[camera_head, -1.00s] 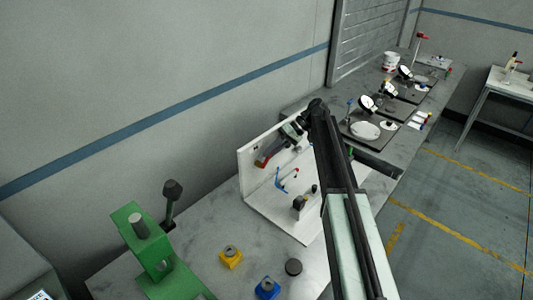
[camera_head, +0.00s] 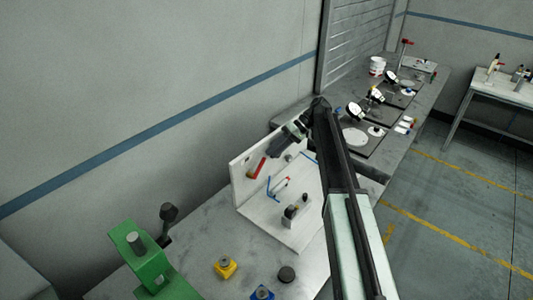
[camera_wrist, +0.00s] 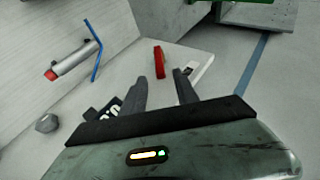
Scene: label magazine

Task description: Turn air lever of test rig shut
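The test rig is a white upright panel on a white base (camera_head: 277,231). A red lever (camera_head: 257,168) is on the panel's left part, and a thin blue lever (camera_head: 270,188) is below and right of it. In the wrist view a red piece (camera_wrist: 159,61) shows just beyond my fingertips, and the blue lever (camera_wrist: 96,50) crosses near a red-tipped grey cylinder (camera_wrist: 72,60). I cannot tell which lever is the air one. My gripper (camera_head: 272,153) is in front of the panel beside the red lever. In the wrist view its fingers (camera_wrist: 160,80) are apart with nothing clearly between them.
A dark fitting (camera_head: 290,212) stands on the rig's base. A green press (camera_head: 140,255), a yellow block (camera_head: 225,267), a blue block (camera_head: 262,293) and a dark puck (camera_head: 286,274) are on the bench in front. Dial gauges (camera_head: 355,110) stand farther back. The wall is close behind the rig.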

